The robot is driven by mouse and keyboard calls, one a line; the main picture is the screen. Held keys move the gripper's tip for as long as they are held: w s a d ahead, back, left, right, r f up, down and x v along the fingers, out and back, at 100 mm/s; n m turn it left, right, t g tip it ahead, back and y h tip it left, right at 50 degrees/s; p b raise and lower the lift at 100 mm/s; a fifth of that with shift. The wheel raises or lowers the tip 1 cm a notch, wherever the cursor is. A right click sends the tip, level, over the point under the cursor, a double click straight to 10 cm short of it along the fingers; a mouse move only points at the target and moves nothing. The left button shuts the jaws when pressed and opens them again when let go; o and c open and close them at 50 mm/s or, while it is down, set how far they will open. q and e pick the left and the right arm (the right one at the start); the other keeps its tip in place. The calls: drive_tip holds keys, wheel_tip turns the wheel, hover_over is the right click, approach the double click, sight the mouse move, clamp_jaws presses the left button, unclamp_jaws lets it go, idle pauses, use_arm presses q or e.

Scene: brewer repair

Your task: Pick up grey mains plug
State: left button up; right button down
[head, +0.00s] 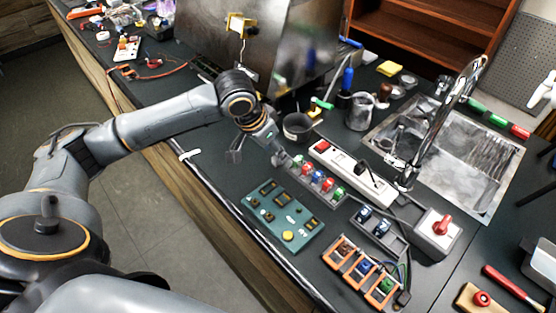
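My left gripper (273,146) points down over the dark counter, left of the row of coloured buttons. It is small and partly hidden by its own wrist, so its opening is unclear. A small grey piece (235,154) shows just left of it near the counter's front edge; I cannot tell if it is a plug or a gripper finger. A dark plug (362,169) sits in the white power strip (344,163), right of the gripper and apart from it. No plug is clearly readable as the grey one. My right gripper is not in view.
A green control board (283,214), a strip of coloured buttons (316,180), an orange-framed module (357,273) and a red-knob box (437,234) crowd the counter. A dark cup (298,127) stands behind the gripper. The sink (455,170) and faucet are to the right.

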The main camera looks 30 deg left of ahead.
use_arm(q)
drive_tip(key=shift+x, duration=1.2)
drive_tip(key=shift+f, duration=0.35)
drive_tip(key=shift+c, duration=0.7)
clamp_jaws()
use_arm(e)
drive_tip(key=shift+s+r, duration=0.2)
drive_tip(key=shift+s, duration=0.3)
use_arm(q)
drive_tip(key=shift+r, duration=0.15)
